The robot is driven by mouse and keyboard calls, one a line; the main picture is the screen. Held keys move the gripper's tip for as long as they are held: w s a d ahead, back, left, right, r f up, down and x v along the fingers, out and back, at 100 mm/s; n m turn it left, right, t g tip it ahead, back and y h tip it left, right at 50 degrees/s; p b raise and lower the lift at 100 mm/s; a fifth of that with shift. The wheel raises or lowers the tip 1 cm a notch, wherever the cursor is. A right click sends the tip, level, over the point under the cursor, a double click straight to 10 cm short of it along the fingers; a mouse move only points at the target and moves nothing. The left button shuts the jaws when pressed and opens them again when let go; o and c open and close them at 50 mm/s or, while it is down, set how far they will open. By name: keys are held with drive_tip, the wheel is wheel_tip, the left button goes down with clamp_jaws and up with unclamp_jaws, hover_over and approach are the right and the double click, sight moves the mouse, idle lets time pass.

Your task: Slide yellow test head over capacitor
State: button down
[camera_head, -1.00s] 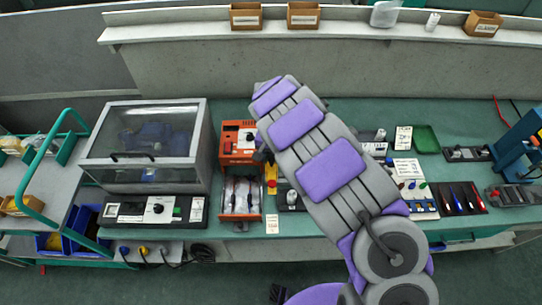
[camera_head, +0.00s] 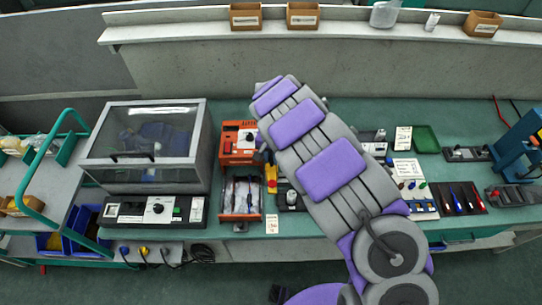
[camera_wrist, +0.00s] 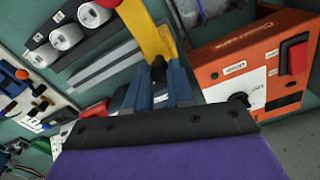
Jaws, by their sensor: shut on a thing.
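The yellow test head (camera_wrist: 148,30) is a yellow bar at the top middle of the wrist view, its far end cut off by the frame. My gripper (camera_wrist: 159,72) is shut on its near end. Several round, pale-topped cylinders, which look like capacitors (camera_wrist: 66,37), sit in a dark holder to the left, apart from the yellow part. In the head view, a yellow part (camera_head: 271,173) shows beside the orange unit, and a grey cylinder (camera_head: 292,197) stands in a dark block to its right. My arm hides most of my gripper there.
The orange tester (camera_wrist: 250,62) with a red switch and black knob stands close on the right; it also shows in the head view (camera_head: 240,142). A clear-lidded box (camera_head: 145,150) stands left of it. A screwdriver tray (camera_head: 462,198) lies to the right.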

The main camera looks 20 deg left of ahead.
drive_tip(key=w+d+p, duration=0.1)
drive_tip(key=w+d, duration=0.1)
drive_tip(key=d, duration=0.4)
drive_tip(key=shift+d, duration=0.35)
drive_tip(key=c, duration=1.2)
unclamp_jaws()
drive_tip(key=shift+a, duration=0.15)
drive_tip(key=shift+o, duration=1.1)
drive_tip(key=shift+r, duration=0.15)
wheel_tip(320, 180, up, 17)
drive_tip(key=p, duration=0.1)
